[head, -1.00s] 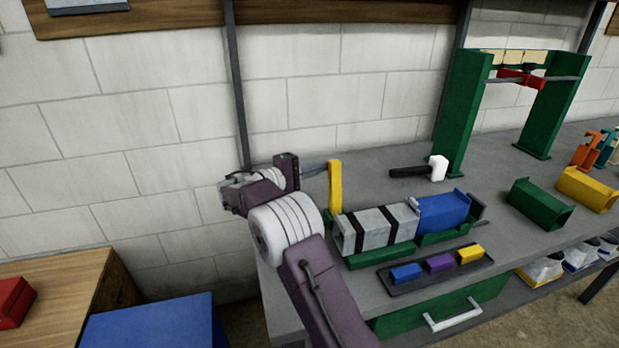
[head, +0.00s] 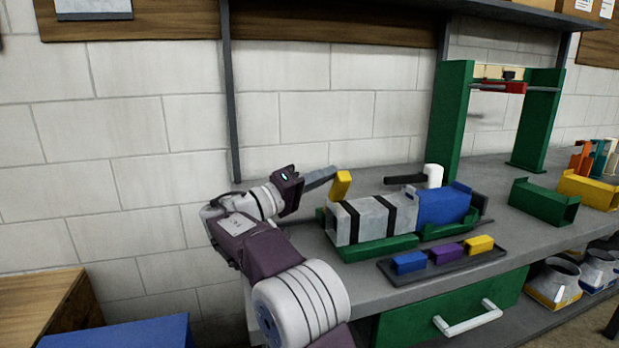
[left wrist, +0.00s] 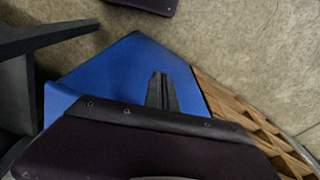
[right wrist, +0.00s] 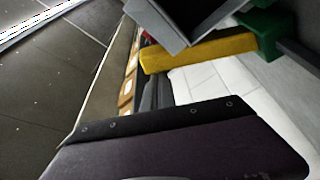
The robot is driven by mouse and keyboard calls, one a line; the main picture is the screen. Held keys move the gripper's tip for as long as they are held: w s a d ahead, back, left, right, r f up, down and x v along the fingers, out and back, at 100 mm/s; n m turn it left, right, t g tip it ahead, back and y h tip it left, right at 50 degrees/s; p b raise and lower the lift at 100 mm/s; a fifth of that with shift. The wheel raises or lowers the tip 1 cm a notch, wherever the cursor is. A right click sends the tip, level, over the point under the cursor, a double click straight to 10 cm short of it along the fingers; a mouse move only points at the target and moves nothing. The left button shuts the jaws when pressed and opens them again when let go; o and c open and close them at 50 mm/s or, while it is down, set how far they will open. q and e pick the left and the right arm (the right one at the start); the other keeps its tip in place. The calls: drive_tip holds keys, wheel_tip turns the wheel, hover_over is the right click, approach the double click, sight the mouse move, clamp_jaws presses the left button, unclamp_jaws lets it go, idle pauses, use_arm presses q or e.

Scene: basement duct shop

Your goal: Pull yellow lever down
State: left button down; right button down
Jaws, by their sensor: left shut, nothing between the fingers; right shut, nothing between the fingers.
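The yellow lever (head: 341,184) stands at the back left end of the green duct fixture (head: 378,249), its top leaning slightly right. Its lower end is hidden behind the grey duct. My right gripper (head: 331,172) is shut and empty, its fingertips at the lever's left side near the top. In the right wrist view the lever (right wrist: 200,52) runs across from a green mount (right wrist: 265,35), with the shut fingers (right wrist: 156,85) close beside it. I cannot tell if they touch. My left gripper (left wrist: 162,90) is shut and empty above a blue surface.
A grey duct (head: 365,219) with black bands and a blue block (head: 444,207) lie in the fixture. A white-headed mallet (head: 433,176) lies behind. A tray (head: 440,264) with coloured blocks is in front. A green press frame (head: 452,120) stands at the back right.

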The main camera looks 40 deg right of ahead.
use_arm(q)
drive_tip(key=shift+w+f+b, duration=0.1)
drive_tip(key=shift+f+b, duration=0.35)
drive_tip(key=shift+f, duration=0.45)
use_arm(e)
drive_tip(key=shift+s+a+f+m, duration=0.1)
drive_tip(key=shift+s+f+m, duration=0.1)
drive_tip(key=shift+f+m, duration=0.1)
